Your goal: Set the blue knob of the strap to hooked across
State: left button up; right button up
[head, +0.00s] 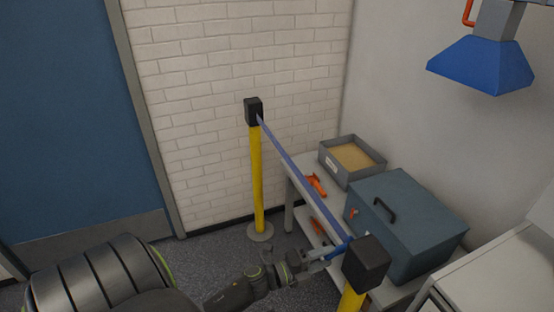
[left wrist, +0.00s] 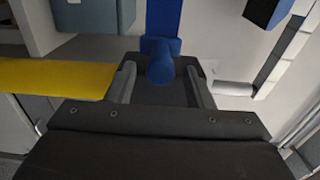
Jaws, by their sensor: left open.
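A blue strap (head: 300,182) runs from the black head of the far yellow post (head: 257,180) to the black head of the near post (head: 366,262). Its blue knob (head: 336,252) is at the strap's near end, close beside the near post's head. My left gripper (head: 322,257) is open at the knob. In the left wrist view the knob (left wrist: 162,66) lies between the two open fingers (left wrist: 164,86), with a gap on each side, and the strap (left wrist: 163,18) extends above it. Whether the strap's end is latched in the near head cannot be told. My right gripper is out of view.
A grey-blue case (head: 408,222) with a black handle and a grey tray (head: 345,178) stand on a bench right of the strap. Orange tools (head: 316,185) lie there. A blue hood (head: 482,65) hangs at upper right. Floor is open left of the far post.

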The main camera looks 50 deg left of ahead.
pick_arm(q)
jog(key=b+v, duration=0.5)
jog(key=v, duration=1)
jog(key=shift+s, duration=0.35)
jog(key=s+a+f+n+g+y, duration=0.2)
jog(key=a+f+n+y, duration=0.15)
jog(key=f, duration=0.55)
jog(key=s+a+f+n+g+y, duration=0.1)
jog(key=a+f+n+g+y, duration=0.1)
jog(key=f+n, duration=0.45)
jog(key=s+a+f+n+g+y, duration=0.1)
jog(key=s+a+f+n+y, duration=0.15)
jog(key=f, duration=0.75)
jog(key=s+d+f+n+g, duration=0.5)
jog(key=s+f, duration=0.5)
jog(key=s+d+f+n+g, duration=0.5)
jog(key=s+d+f, duration=0.1)
jog(key=s+f, duration=0.4)
jog(key=shift+s+n, duration=0.35)
jog(key=shift+s, duration=0.05)
jog(key=shift+f, duration=0.15)
